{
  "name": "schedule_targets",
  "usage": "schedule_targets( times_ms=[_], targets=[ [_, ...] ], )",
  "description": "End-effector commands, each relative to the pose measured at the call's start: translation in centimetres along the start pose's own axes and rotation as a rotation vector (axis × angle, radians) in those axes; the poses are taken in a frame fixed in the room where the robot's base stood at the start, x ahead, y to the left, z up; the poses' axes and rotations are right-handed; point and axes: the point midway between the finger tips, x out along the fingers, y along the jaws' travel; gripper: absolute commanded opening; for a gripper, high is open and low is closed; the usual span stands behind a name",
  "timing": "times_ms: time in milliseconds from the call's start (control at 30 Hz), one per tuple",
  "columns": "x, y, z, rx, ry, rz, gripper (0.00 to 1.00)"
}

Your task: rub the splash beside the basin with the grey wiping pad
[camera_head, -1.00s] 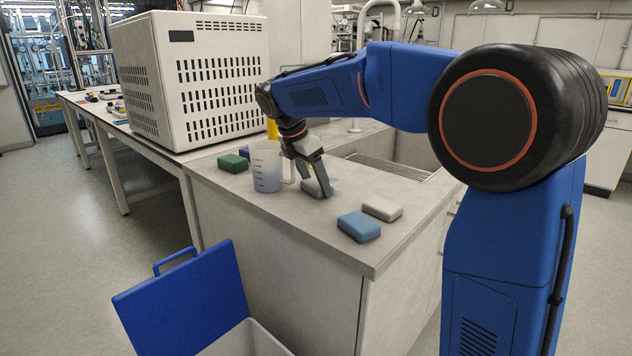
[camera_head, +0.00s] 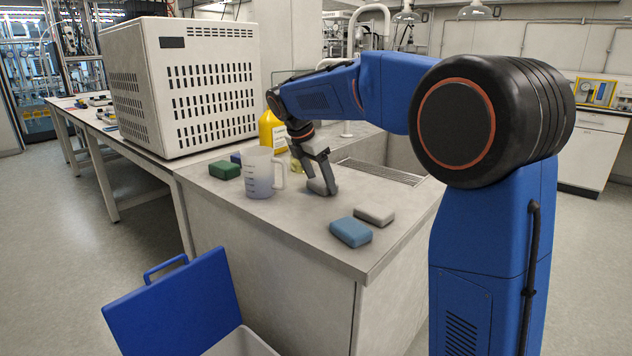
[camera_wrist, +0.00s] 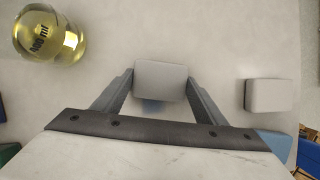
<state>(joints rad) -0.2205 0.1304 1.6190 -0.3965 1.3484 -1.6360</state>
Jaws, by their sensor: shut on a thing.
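My gripper (camera_head: 318,183) is shut on a grey wiping pad (camera_wrist: 160,80), which shows between its fingers in the wrist view. In the head view the pad (camera_head: 322,188) is low at the counter top, in front of the basin (camera_head: 398,157); it looks to be touching the surface. A small bluish patch (camera_wrist: 153,106), seemingly the splash, shows at the near edge of the pad in the wrist view. The pad hides whatever lies under it.
A jug (camera_head: 260,177), green block (camera_head: 225,169), yellow bottle (camera_head: 272,130) and flask of yellow liquid (camera_wrist: 48,38) stand left of the gripper. A pale grey block (camera_head: 374,215) and light blue block (camera_head: 351,232) lie to the right, near the counter edge.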

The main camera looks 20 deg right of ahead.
Motion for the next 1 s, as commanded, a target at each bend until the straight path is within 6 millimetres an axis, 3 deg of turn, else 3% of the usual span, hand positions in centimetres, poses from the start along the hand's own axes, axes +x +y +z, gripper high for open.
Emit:
schedule_targets(
  times_ms=[1000],
  targets=[
    [1.8,1.0,4.4,0.0,0.0,-0.001,0.48]
  ],
)
